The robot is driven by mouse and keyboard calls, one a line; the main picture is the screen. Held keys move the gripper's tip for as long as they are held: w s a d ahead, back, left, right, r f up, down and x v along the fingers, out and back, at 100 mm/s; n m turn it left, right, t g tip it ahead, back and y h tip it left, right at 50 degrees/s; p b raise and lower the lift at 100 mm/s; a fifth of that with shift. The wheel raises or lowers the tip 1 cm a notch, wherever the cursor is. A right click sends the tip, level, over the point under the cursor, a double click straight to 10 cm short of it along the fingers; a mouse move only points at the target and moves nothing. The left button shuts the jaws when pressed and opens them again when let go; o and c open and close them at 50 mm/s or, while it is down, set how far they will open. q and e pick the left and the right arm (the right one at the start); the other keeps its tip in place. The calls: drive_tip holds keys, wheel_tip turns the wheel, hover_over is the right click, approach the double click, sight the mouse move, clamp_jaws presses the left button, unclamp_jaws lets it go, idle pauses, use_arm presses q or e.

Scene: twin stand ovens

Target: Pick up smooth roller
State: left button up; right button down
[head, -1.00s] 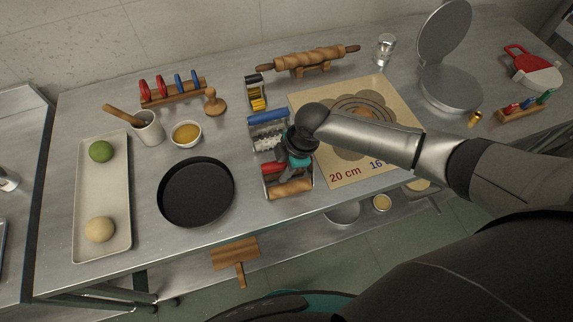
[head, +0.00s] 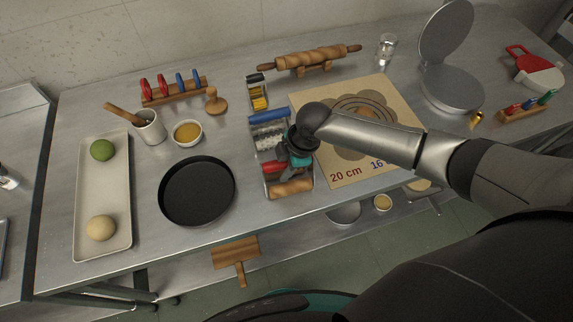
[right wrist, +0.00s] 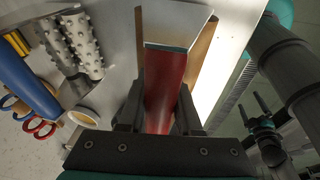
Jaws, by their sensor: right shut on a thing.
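The smooth roller is a plain wooden cylinder (head: 291,188) with a red handle (head: 272,167), at the front end of a metal rack near the table's front edge. My right gripper (head: 299,160) reaches down over the rack from the right and is shut on the red handle. In the right wrist view the red handle (right wrist: 165,85) lies between the two dark fingers. The roller still appears at the rack; I cannot tell whether it is lifted clear. The gripper hides part of it. My left gripper is not in view.
The spiked roller (head: 269,141) with a blue handle (head: 268,116) is just behind in the rack. A black pan (head: 197,191) stands to the left. A mat marked 20 cm (head: 347,175) lies to the right under my forearm. A patterned rolling pin (head: 310,58) is at the back.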

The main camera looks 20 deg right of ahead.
drive_tip(key=shift+r, duration=0.2)
wheel_tip(320, 180, up, 20)
drive_tip(key=p, duration=0.1)
idle(0.3)
drive_tip(key=c, duration=1.2)
unclamp_jaws()
clamp_jaws()
